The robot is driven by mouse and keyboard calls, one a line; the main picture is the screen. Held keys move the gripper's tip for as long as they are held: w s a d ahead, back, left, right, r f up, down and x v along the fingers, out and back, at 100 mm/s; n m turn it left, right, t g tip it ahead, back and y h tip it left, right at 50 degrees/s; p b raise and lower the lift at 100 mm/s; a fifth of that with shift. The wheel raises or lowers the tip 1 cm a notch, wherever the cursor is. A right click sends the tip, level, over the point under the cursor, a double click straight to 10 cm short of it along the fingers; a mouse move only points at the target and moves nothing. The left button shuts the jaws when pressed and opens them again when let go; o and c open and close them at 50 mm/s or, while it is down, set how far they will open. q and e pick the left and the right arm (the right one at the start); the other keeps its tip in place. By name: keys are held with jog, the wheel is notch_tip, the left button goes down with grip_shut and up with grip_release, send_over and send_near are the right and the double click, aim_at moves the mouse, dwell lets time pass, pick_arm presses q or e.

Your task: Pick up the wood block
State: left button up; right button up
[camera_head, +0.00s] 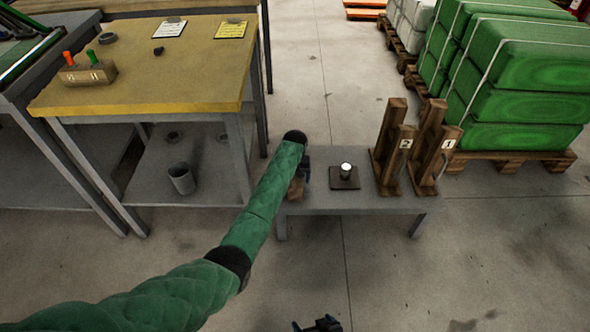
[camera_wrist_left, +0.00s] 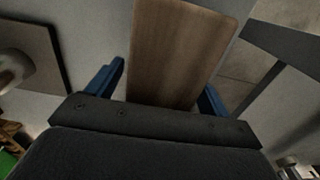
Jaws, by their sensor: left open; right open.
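The wood block (camera_head: 296,190) is on the low grey bench (camera_head: 390,205) at its left end, largely hidden behind my left arm and gripper. In the left wrist view the wood block (camera_wrist_left: 180,50) is a plain brown piece lying between the two blue fingers. My left gripper (camera_wrist_left: 163,82) is open, with a finger on each side of the block; whether either touches it I cannot tell. In the head view my left gripper (camera_head: 304,166) is a small dark shape at the block. My right gripper (camera_head: 318,325) is open and empty at the bottom edge, apart from the bench.
A dark square plate with a metal cylinder (camera_head: 345,172) sits on the bench. Wooden stands marked 2 (camera_head: 392,155) and 1 (camera_head: 435,155) are at its right. A yellow-topped worktable (camera_head: 190,75) stands left. Pallets of green sacks (camera_head: 520,95) stand behind right. Floor in front is clear.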

pick_arm(q)
jog(key=shift+f, duration=0.25)
jog(key=c, duration=1.6)
jog(key=shift+c, duration=0.2)
pick_arm(e)
jog(key=shift+r, duration=0.1)
pick_arm(q)
jog(key=shift+r, duration=0.1)
